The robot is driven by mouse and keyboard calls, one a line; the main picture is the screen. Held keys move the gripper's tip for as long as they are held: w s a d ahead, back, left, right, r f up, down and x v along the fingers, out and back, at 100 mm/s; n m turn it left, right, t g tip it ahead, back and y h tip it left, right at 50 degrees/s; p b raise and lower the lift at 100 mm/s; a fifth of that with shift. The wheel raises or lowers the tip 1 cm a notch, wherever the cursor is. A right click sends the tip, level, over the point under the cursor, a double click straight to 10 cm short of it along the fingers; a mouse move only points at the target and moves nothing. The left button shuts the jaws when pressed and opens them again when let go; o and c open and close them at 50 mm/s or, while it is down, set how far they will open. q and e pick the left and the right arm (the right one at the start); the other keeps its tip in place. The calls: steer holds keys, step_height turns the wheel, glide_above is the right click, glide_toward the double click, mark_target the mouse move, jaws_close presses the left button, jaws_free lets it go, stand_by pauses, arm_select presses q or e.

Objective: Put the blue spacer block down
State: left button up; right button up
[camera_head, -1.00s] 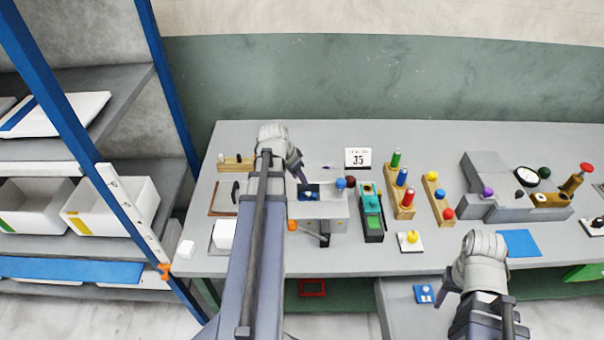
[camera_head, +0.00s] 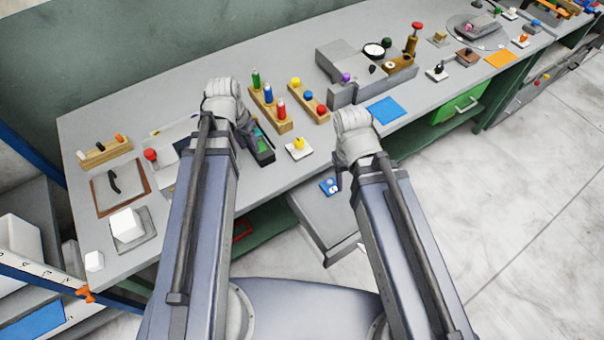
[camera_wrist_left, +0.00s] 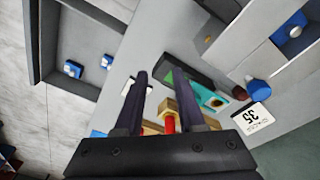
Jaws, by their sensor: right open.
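My left gripper (camera_head: 248,132) is above the bench near the green and black device (camera_head: 262,146). In the left wrist view its two fingers (camera_wrist_left: 154,76) stand apart with nothing held between them. A blue block (camera_wrist_left: 293,27) sits in a recess of the grey press (camera_wrist_left: 268,58); I cannot tell whether it is the spacer block. Small blue pieces (camera_wrist_left: 72,68) with pale tops lie in an open grey drawer (camera_wrist_left: 48,45); one also shows in the head view (camera_head: 328,187). My right gripper (camera_head: 340,178) is open beside it, above the drawer.
Wooden racks with coloured pegs (camera_head: 270,108) stand beyond my left gripper. A yellow-knobbed piece (camera_head: 299,146) is between the arms. A blue mat (camera_head: 386,110) lies flat on the bench. A grey machine (camera_head: 345,70) stands behind. A white block (camera_head: 126,226) is at the left.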

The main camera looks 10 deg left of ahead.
arm_select(q)
steer(key=s+d+g+y, duration=0.1)
steer(key=s+d, duration=0.3)
steer(key=d, duration=0.4)
steer(key=s+d+m+y, duration=0.1)
steer(key=s+d, duration=0.3)
steer(key=d, duration=0.4)
steer(key=shift+s+d+g, duration=0.25)
steer(key=shift+d+g, duration=0.15)
